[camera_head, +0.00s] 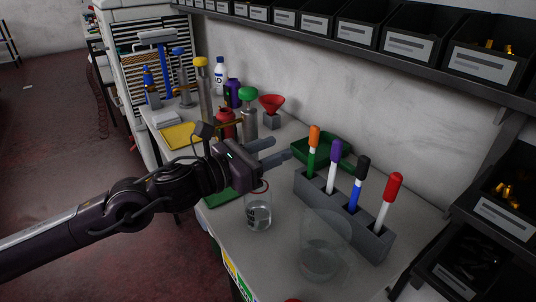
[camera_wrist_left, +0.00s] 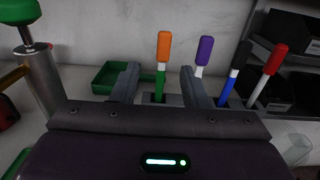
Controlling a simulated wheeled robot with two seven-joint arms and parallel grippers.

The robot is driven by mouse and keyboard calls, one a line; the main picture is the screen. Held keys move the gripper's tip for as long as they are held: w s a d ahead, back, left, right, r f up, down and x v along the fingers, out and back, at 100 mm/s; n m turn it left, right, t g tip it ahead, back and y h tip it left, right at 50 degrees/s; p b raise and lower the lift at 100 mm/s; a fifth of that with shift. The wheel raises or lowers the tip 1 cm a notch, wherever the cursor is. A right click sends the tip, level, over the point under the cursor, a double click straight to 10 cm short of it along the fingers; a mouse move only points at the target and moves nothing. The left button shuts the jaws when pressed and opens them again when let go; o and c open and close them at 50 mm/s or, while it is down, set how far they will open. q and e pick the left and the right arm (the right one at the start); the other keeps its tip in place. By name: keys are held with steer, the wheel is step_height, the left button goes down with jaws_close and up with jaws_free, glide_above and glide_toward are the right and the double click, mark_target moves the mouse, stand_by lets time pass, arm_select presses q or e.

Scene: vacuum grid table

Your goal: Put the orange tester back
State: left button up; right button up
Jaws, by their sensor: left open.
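The orange tester (camera_head: 313,150) has an orange cap and a green body. It stands upright in the left end of the grey rack (camera_head: 312,193). A purple-capped tester (camera_head: 333,165), a black-capped one with a blue body (camera_head: 357,182) and a red-capped one (camera_head: 388,200) stand in the same rack. My left gripper (camera_head: 277,150) is open and empty, with its fingers pointing at the orange tester. In the left wrist view the orange tester (camera_wrist_left: 161,75) shows between the two fingers (camera_wrist_left: 160,85), and the purple one (camera_wrist_left: 204,55) shows by the right finger. My right gripper is not in view.
A green tray (camera_head: 322,151) lies behind the rack. A clear beaker (camera_head: 258,212) and a larger clear container (camera_head: 325,245) stand in front. A red funnel (camera_head: 271,104) and several bottles crowd the far end. Black bins (camera_head: 400,43) line the wall above.

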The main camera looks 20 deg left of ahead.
arm_select(q)
steer(key=shift+s, duration=0.55)
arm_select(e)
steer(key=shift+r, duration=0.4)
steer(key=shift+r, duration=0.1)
arm_select(q)
steer(key=shift+a, duration=0.1)
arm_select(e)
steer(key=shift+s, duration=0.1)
